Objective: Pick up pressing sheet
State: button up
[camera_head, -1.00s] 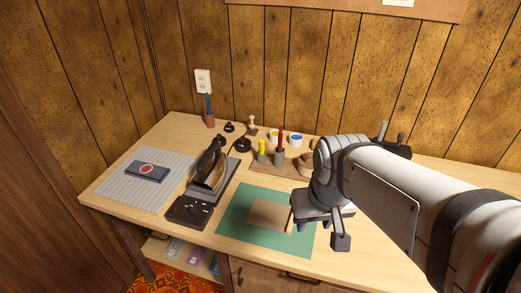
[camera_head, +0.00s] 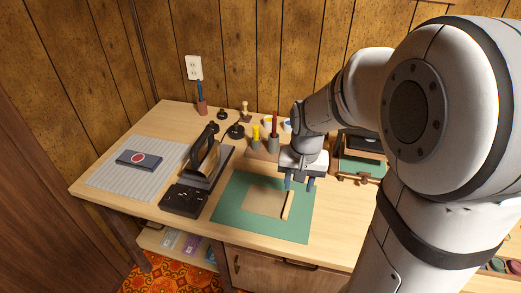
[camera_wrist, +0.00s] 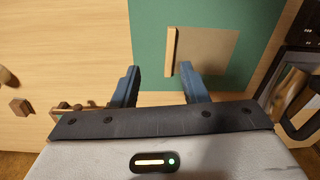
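The pressing sheet appears to be the flat tan square (camera_head: 262,201) with a light wooden strip along its right edge. It lies on the green mat (camera_head: 232,216) near the table's front. My gripper (camera_head: 300,186) is above the mat, just behind and right of the strip, pointing down. In the wrist view the tan sheet (camera_wrist: 208,50) and its strip (camera_wrist: 170,50) lie on the green mat. There my gripper (camera_wrist: 158,68) shows two blue fingers spread wide with nothing between them. The right finger's tip is near the strip's end; I cannot tell whether they touch.
A black upright press (camera_head: 204,158) and a dark block (camera_head: 184,200) stand left of the mat. A dark case with a red disc (camera_head: 138,159) lies on a grey ribbed mat (camera_head: 104,180). Brush and tool holders stand behind. A framed item (camera_head: 361,165) stands right of my gripper.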

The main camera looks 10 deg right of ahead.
jog(key=m, duration=0.1)
send_over(288, 202)
notch_tip(288, 202, down, 7)
jog(key=shift+g, duration=0.4)
notch_tip(288, 202, down, 8)
jog(key=shift+s+r+b, duration=0.1)
jog(key=shift+r+b, duration=0.1)
jog(key=shift+b, duration=0.15)
jog(key=shift+c, duration=0.2)
grip_shut()
